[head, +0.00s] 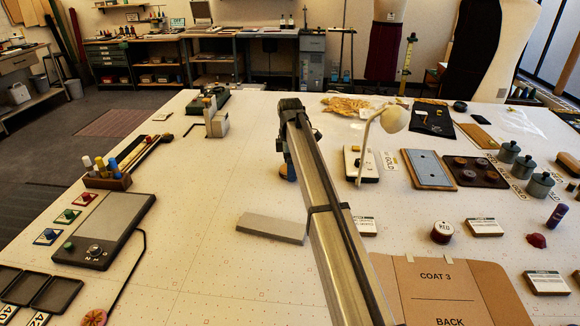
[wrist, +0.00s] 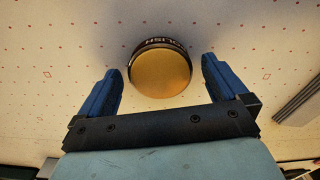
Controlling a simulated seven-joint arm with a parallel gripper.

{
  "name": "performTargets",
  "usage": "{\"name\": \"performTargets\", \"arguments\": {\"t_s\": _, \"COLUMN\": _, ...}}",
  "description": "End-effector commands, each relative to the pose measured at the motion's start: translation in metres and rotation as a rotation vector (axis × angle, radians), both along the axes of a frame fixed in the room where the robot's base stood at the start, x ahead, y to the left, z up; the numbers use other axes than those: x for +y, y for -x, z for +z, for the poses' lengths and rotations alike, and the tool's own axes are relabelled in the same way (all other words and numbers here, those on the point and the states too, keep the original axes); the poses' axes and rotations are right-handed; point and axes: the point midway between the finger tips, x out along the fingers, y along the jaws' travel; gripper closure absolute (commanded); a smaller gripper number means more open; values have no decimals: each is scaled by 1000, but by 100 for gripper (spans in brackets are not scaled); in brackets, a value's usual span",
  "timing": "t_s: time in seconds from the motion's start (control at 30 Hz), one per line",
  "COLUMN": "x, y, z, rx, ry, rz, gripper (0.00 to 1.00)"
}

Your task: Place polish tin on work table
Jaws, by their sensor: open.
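The polish tin (wrist: 162,74) is a round tin with a gold face and a dark rim with lettering. In the wrist view it is at the upper middle, over the white dotted work table (wrist: 60,110). My gripper (wrist: 161,68) is open, its two blue fingers on either side of the tin with gaps between. I cannot tell whether the tin rests flat on the table. In the head view the work table (head: 195,215) is wide and white, and my gripper (head: 287,168) is beyond my arm, which mostly hides the tin.
A grey bar (head: 271,228) lies on the table nearer the camera; left of it the surface is clear. A white lamp (head: 393,120) and a grey tray (head: 428,168) stand to the right. A grey-and-white device (head: 215,118) stands at the back left. A cardboard pattern (head: 440,292) lies in front.

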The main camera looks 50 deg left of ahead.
Motion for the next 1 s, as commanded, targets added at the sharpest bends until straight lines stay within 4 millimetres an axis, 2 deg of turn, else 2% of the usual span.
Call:
{"name": "performTargets", "arguments": {"t_s": 0.17, "x": 1, "y": -1, "z": 21, "rx": -1, "ry": -2, "rz": 0, "gripper": 0}}
{"name": "performTargets", "arguments": {"t_s": 0.4, "x": 1, "y": -1, "z": 67, "rx": -1, "ry": -2, "rz": 0, "gripper": 0}}
{"name": "performTargets", "arguments": {"t_s": 0.6, "x": 1, "y": 0, "z": 99, "rx": -1, "ry": -1, "rz": 0, "gripper": 0}}
{"name": "performTargets", "arguments": {"t_s": 0.8, "x": 1, "y": 0, "z": 116, "rx": -1, "ry": -1, "rz": 0, "gripper": 0}}
{"name": "performTargets", "arguments": {"t_s": 1.0, "x": 0, "y": 0, "z": 120, "rx": 0, "ry": 0, "rz": 0, "gripper": 0}}
